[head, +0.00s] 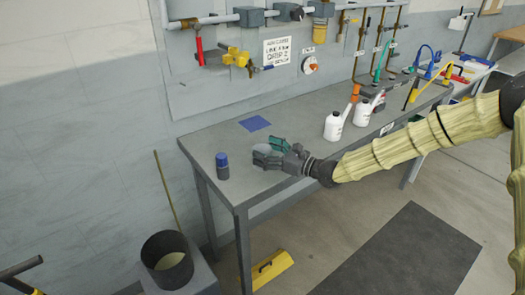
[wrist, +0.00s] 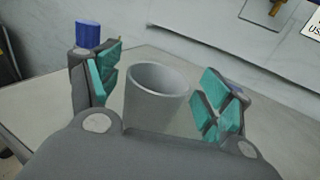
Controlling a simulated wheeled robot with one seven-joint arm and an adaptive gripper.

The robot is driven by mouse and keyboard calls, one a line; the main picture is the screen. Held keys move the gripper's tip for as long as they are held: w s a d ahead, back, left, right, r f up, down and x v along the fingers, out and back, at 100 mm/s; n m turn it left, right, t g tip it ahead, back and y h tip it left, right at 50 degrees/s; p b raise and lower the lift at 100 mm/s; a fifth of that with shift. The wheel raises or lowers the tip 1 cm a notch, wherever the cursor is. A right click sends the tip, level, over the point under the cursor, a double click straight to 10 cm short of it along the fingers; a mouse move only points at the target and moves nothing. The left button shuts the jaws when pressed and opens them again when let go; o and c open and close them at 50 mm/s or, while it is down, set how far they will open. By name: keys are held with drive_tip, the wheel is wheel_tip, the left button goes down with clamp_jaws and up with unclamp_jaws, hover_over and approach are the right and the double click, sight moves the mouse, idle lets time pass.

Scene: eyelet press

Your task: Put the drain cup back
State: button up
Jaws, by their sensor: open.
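A plain grey cup (wrist: 156,103), which I take to be the drain cup, stands upright on the bench, its open mouth facing up. My gripper (wrist: 166,82) is open, with one teal-padded finger on each side of the cup. A gap shows between the cup and the right finger; the left finger is closer, and I cannot tell whether it touches. In the head view my gripper (head: 268,151) is low over the near left part of the bench, and the cup (head: 261,148) is mostly hidden by the fingers.
A dark, blue-capped container (head: 222,167) stands left of my gripper on the grey bench (head: 195,147). A flat blue square (head: 255,123) lies behind, with clear bench around it. White bottles (head: 334,125) stand to the right. Valves and pipes (head: 237,57) are on the wall panel.

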drive_tip(key=b+v, duration=0.1)
drive_tip(key=v, duration=0.9)
drive_tip(key=shift+s+d+b, duration=0.2)
drive_tip(key=shift+d+b, duration=0.1)
drive_tip(key=shift+b, duration=0.1)
